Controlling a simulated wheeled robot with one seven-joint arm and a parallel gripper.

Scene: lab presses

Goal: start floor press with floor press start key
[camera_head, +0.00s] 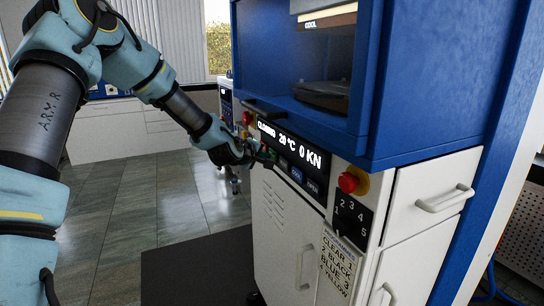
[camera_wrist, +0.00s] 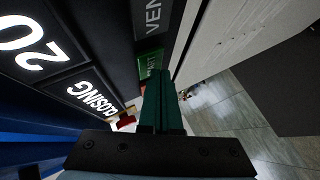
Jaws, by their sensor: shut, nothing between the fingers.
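The floor press (camera_head: 400,100) is a blue and white machine with a dark key panel on its front. Its display (camera_head: 292,146) reads CLOSING, 20 °C and 0 KN. The green start key (camera_wrist: 150,62) shows in the wrist view, partly covered by my fingertips. In the head view my gripper (camera_head: 266,156) is at the left end of the key row and hides what lies behind it. In the wrist view my gripper (camera_wrist: 158,76) is shut and empty, its tips at the green key. I cannot tell whether they touch it.
A dark VENT key (camera_wrist: 152,18) lies beside the start key. A blue key (camera_head: 296,172) and an OPEN key (camera_head: 312,186) are farther right. A red stop knob (camera_head: 349,182) projects from the front. A dark mat (camera_head: 195,268) lies on open tiled floor.

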